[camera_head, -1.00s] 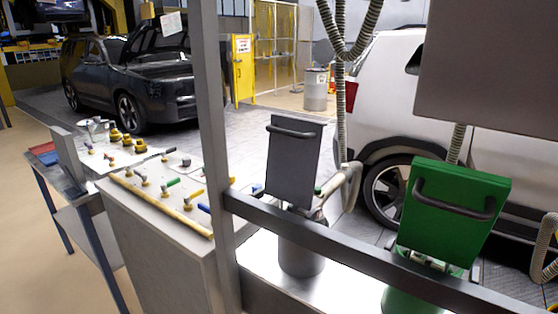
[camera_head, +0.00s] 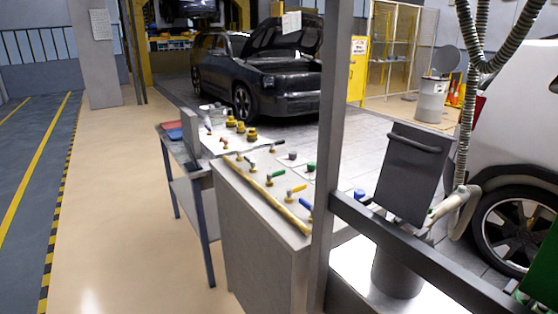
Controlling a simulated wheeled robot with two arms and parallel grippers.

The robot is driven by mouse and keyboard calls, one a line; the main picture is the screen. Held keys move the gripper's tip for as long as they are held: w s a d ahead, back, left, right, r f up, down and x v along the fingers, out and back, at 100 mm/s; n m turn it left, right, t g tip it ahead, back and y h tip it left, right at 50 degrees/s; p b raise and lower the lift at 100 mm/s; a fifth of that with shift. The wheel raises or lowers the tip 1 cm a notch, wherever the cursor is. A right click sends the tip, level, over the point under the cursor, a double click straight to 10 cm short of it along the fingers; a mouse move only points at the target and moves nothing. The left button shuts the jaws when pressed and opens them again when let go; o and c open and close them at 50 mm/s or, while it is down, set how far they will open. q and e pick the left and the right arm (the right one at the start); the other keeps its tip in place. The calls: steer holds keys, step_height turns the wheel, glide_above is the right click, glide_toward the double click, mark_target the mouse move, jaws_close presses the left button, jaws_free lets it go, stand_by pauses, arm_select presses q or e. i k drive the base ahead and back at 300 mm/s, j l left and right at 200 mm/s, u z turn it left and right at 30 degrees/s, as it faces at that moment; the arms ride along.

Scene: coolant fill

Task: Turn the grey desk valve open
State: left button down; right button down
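A light desk (camera_head: 262,238) stands at the centre, with a yellow pipe (camera_head: 265,192) along its near edge and a row of small lever valves on brass bodies beside it. One valve with a dark grey or black lever (camera_head: 250,161) sits in this row, between an orange-handled valve and the green-handled valve (camera_head: 274,175). The yellow-handled valve (camera_head: 296,189) and a blue-handled one (camera_head: 306,205) follow to the right. At this size I cannot tell the grey valve's lever angle for certain. Neither of my grippers is in view.
A grey post (camera_head: 333,110) and rail (camera_head: 415,252) stand in front of the desk's right side. A grey-lidded container (camera_head: 410,175) is behind the rail. A side table (camera_head: 190,180) adjoins the desk. Open floor (camera_head: 120,190) lies to the left.

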mark_target(252, 163)
steer(key=i+j+u, duration=0.2)
steer(key=i+j, duration=1.15)
steer(key=i, duration=0.1)
